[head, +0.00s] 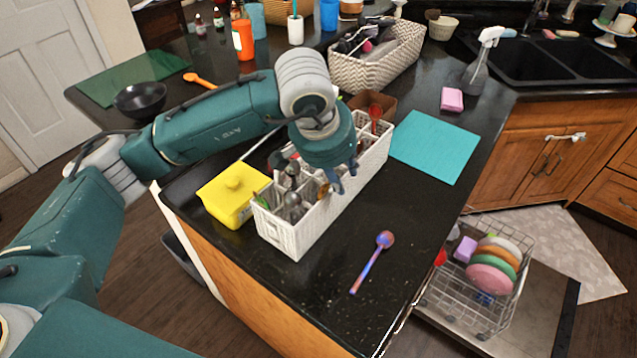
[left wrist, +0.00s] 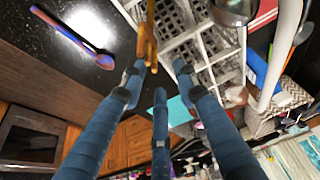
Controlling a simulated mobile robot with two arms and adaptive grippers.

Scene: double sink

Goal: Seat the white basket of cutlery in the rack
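The white basket of cutlery (head: 300,236) is a long white divided caddy on the black counter, with spoons and other utensils upright in it. My left gripper (head: 338,184) is over the middle of the basket, fingers pointing down at its near long side. In the left wrist view its three blue fingers (left wrist: 160,78) are spread, with the white grid of the basket (left wrist: 205,50) beyond and an orange utensil handle (left wrist: 147,40) close to one fingertip. The wire rack (head: 437,297) is at the lower right, below the counter, holding colourful plates (head: 490,278). My right gripper is out of view.
A yellow box (head: 232,193) stands against the basket's left side. A purple-blue spoon (head: 372,262) lies on the bare counter to the right. A teal mat (head: 437,146), a woven basket (head: 378,65) and a spray bottle (head: 480,66) are farther back.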

